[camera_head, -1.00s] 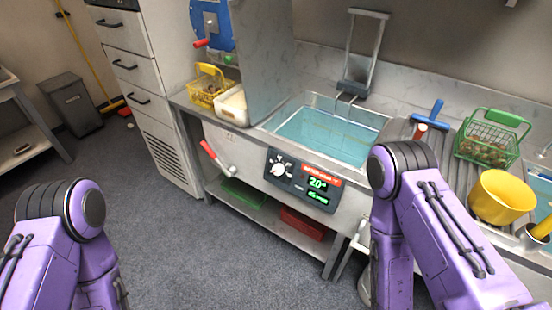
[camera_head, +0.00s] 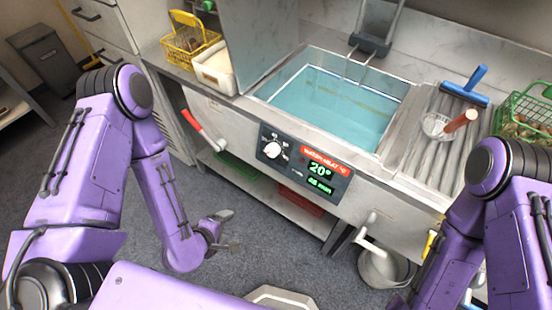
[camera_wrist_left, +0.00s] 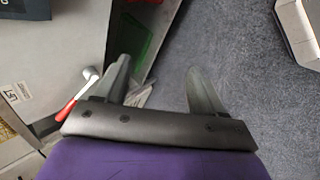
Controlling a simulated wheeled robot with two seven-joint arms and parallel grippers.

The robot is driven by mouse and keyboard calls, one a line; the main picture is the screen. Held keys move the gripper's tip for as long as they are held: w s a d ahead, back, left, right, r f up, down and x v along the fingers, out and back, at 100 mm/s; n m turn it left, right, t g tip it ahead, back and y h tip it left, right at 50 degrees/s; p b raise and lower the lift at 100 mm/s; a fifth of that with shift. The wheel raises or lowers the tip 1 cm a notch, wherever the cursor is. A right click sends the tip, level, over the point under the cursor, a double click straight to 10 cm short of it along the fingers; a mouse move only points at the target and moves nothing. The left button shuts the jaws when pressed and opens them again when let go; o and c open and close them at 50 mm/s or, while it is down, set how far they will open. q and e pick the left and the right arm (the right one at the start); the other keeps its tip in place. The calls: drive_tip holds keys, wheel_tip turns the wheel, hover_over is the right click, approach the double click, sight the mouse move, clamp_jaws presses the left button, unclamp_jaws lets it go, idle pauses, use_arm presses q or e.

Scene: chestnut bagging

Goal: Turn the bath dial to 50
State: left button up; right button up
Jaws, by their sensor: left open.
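The bath dial (camera_head: 272,150) is a white knob on the dark control panel (camera_head: 335,186) on the front of the water bath (camera_head: 330,115). The green display on the panel reads 20°. My left gripper (camera_head: 229,230) is below and to the left of the panel, apart from it. In the left wrist view its two grey fingers (camera_wrist_left: 158,85) are spread with nothing between them. My right arm comes in at the right, but its gripper is not visible.
A red-handled lever (camera_head: 200,130) sticks out left of the panel. A shelf with a green tray (camera_head: 237,170) and a red tray (camera_head: 300,200) lies under the bath. A drain tap (camera_head: 368,235) hangs over a metal bucket (camera_head: 385,268) at the right.

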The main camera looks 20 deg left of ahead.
use_arm(q)
drive_tip(key=w+d+r+n+t+h+b, duration=0.3)
drive_tip(key=w+d+r+n+t+b, duration=0.15)
drive_tip(key=w+n, duration=0.4)
drive_tip(key=n+t+h, duration=0.2)
drive_tip(key=n+t, duration=0.3)
drive_tip(key=n, duration=0.3)
approach(270, 153)
drive_tip(key=shift+n, duration=0.25)
drive_tip(key=p+x, duration=0.1)
drive_tip(key=x, duration=0.6)
drive_tip(key=shift+w+d+r, duration=0.1)
drive_tip(key=shift+d+r, duration=0.1)
drive_tip(key=shift+w+d+f, duration=0.1)
drive_tip(key=shift+w+d, duration=0.05)
drive_tip(key=shift+w, duration=0.4)
drive_tip(key=c, duration=1.1)
use_arm(e)
wheel_tip(270, 153, down, 5)
drive_tip(key=shift+s+f, duration=0.15)
